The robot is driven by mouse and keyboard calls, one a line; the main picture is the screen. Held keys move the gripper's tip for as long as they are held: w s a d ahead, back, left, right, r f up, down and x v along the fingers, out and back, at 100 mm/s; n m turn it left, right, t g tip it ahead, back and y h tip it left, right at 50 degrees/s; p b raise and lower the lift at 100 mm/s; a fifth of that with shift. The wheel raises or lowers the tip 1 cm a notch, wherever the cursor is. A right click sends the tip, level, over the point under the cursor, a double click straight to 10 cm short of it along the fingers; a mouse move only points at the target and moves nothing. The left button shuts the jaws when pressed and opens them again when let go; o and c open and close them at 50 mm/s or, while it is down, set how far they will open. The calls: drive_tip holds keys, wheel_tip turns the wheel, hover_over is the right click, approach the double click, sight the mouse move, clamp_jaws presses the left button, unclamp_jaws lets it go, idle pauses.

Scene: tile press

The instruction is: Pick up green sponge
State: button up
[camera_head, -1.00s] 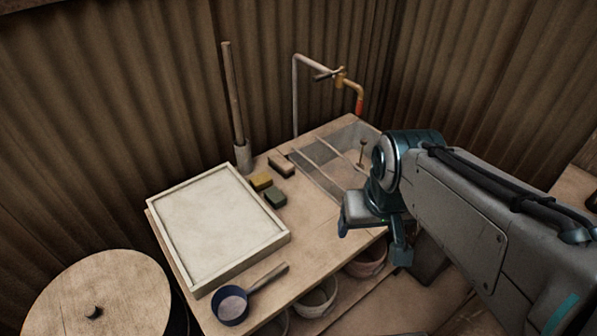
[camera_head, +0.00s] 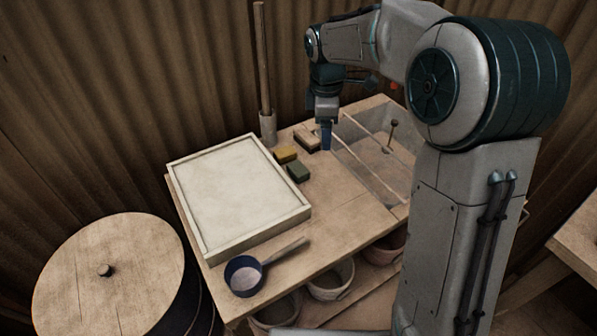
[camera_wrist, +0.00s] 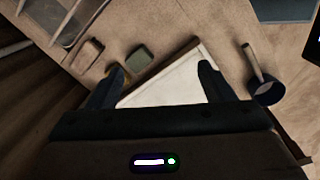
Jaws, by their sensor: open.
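The green sponge (camera_head: 298,172) is a small dark green block lying flat on the wooden table, just right of the white tray. In the wrist view the green sponge (camera_wrist: 140,57) lies beyond the fingertips, left of the middle between them. My gripper (camera_head: 326,143) is above the table, behind and to the right of the green sponge, next to a wooden block. In the wrist view my gripper (camera_wrist: 160,68) has its fingers wide apart with nothing held. The white tray shows between and beyond them.
A yellow sponge (camera_head: 286,154) sits close behind the green one; the left finger partly hides it in the wrist view. The wooden block (camera_head: 306,136) is beside my gripper. The white tray (camera_head: 243,249), a blue ladle (camera_head: 243,277) and a clear-sided basin (camera_head: 370,150) surround the area.

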drive_tip(key=w+a+f+n+g+b, duration=0.1)
drive_tip(key=w+a+f+n+b, duration=0.1)
drive_tip(key=w+a+f+n, duration=0.6)
drive_tip(key=m, duration=0.1)
hover_over(298, 168)
drive_tip(key=shift+y, duration=0.3)
drive_tip(key=f, duration=1)
drive_tip(key=shift+d+f, duration=0.1)
drive_tip(key=shift+d, duration=0.15)
drive_tip(key=shift+a+f, duration=0.15)
drive_tip(key=shift+f, duration=1.2)
drive_tip(key=shift+a+f, duration=0.1)
drive_tip(key=shift+f, duration=1.25)
drive_tip(key=c, duration=0.8)
drive_tip(key=shift+r, duration=0.1)
drive_tip(key=shift+r, duration=0.6)
drive_tip(key=r, duration=0.1)
drive_tip(key=d+r, duration=0.1)
drive_tip(key=r, duration=0.1)
drive_tip(key=shift+w+d+r, duration=0.1)
drive_tip(key=shift+d+r, duration=0.1)
drive_tip(key=shift+r, duration=0.05)
drive_tip(key=d+r, duration=0.6)
drive_tip(key=d, duration=0.4)
drive_tip(key=shift+w+d+b, duration=0.15)
drive_tip(key=shift+w+b, duration=0.05)
drive_tip(key=shift+b, duration=0.1)
drive_tip(key=shift+r, duration=0.1)
